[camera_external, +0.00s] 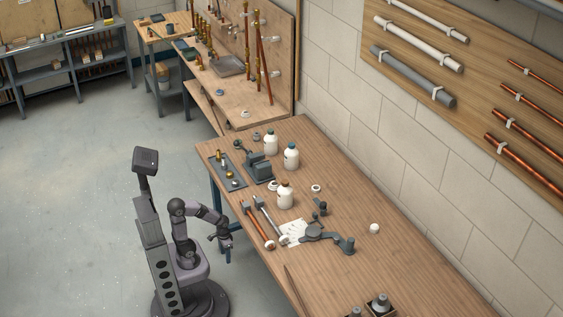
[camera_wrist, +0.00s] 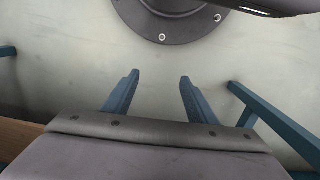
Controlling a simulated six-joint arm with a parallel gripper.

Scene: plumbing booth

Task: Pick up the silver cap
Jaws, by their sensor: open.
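I cannot pick out the silver cap for certain. A small grey metal piece (camera_external: 380,302) sits in a box at the front edge of the external view, and another (camera_external: 355,312) is partly cut off beside it. A dark tray (camera_external: 218,161) on the workbench holds small brass-coloured pieces (camera_external: 229,174). My gripper (camera_external: 226,243) hangs beside the bench's left edge, apart from these things. In the wrist view my gripper (camera_wrist: 159,76) has its two blue fingers spread with nothing between them, over bare floor.
The wooden workbench (camera_external: 400,270) bears white bottles (camera_external: 286,196), a grey vise (camera_external: 258,166), wrenches (camera_external: 265,225), a paper sheet (camera_external: 294,231), a grey bending tool (camera_external: 330,238) and a small white piece (camera_external: 374,228). Its right front is mostly clear. Blue bench legs (camera_wrist: 262,112) show in the wrist view.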

